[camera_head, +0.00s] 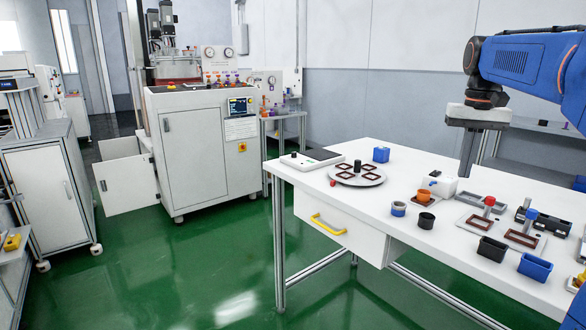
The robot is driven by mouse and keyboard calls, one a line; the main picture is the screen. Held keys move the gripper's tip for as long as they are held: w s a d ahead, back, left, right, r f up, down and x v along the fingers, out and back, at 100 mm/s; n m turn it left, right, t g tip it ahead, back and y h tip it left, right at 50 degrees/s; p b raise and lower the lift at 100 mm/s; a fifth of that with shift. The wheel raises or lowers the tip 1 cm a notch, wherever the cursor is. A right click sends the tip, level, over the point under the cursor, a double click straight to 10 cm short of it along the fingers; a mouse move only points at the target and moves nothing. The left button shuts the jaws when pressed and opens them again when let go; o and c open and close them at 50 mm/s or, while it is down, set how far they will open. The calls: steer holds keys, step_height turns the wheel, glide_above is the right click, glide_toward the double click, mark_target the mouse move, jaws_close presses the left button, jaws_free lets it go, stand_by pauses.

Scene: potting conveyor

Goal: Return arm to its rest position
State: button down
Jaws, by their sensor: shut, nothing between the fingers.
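My arm, blue, comes in from the upper right. My gripper (466,172) points down above the white table (345,200), with its dark fingers shut and empty. It hangs just right of a small white box (440,186); whether the fingertips touch anything below cannot be told. A round white turntable (357,180) with brown square frames and a black knob stands to the left of it.
A drawer with a yellow handle (328,224) is below.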

steer(key=s+a+f, duration=0.2)
steer(key=s, duration=0.2)
steer(key=s+a+f+n+t, duration=0.1)
steer(key=s+a+f, duration=0.2)
steer(key=s, duration=0.1)
steer(key=s+a+f+t, duration=0.1)
steer(key=s+a+f, duration=0.2)
steer(key=s, duration=0.2)
steer(key=shift+s+a+n, duration=0.1)
steer(key=shift+a+n, duration=0.1)
steer(key=shift+n, duration=0.2)
steer(key=s+a+f+n+t, duration=0.1)
steer(key=s+a+f, duration=0.1)
steer(key=s+f, duration=0.5)
steer(key=s+a+f+n+t, duration=0.1)
steer(key=s+a+f, duration=0.2)
steer(key=s+f, duration=0.4)
step_height(320, 180, down, 3)
steer(key=shift+s+r, duration=0.2)
steer(key=shift+s, duration=0.05)
